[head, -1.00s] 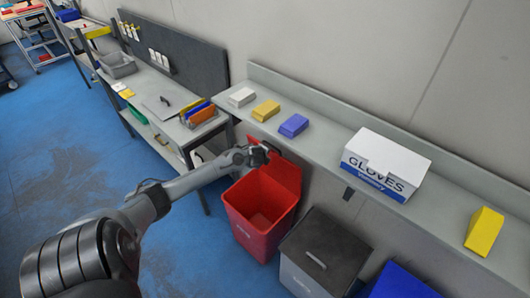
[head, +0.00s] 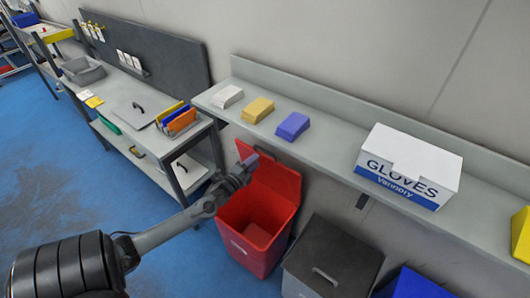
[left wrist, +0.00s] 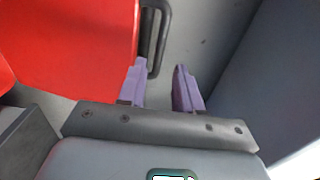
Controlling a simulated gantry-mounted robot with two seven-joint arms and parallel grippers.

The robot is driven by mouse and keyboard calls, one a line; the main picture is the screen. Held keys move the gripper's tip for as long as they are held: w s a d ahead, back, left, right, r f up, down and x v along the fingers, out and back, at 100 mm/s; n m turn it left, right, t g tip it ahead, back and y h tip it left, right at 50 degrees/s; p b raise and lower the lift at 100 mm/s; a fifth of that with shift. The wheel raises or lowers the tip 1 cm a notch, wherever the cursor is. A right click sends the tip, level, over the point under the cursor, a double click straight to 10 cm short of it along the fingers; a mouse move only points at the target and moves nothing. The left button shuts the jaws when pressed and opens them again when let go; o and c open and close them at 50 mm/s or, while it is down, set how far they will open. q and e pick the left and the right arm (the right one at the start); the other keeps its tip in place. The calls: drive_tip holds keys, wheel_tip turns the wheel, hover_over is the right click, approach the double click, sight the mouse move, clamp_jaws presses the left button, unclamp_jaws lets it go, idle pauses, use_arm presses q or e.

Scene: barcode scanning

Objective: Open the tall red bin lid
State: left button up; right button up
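The tall red bin (head: 258,235) stands on the floor below the shelf. Its red lid (head: 275,182) is raised and leans back towards the wall, and the inside of the bin shows. My left gripper (head: 250,163) is at the left edge of the raised lid. In the left wrist view the two purple fingers (left wrist: 160,88) are apart with nothing between them. There the red lid (left wrist: 75,45) fills the upper left, and a dark grey handle (left wrist: 152,35) along its edge lies just beyond the fingertips. My right gripper is not in view.
A grey bin with a dark lid (head: 335,255) and a blue bin (head: 408,285) stand to the right. The shelf (head: 330,155) above holds small boxes and a GLOVES box (head: 408,165). A workbench (head: 118,95) stands at the left.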

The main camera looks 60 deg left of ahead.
sight(265, 151)
use_arm(q)
drive_tip(key=b+x, duration=0.1)
drive_tip(key=x, duration=0.7)
clamp_jaws()
idle(0.3)
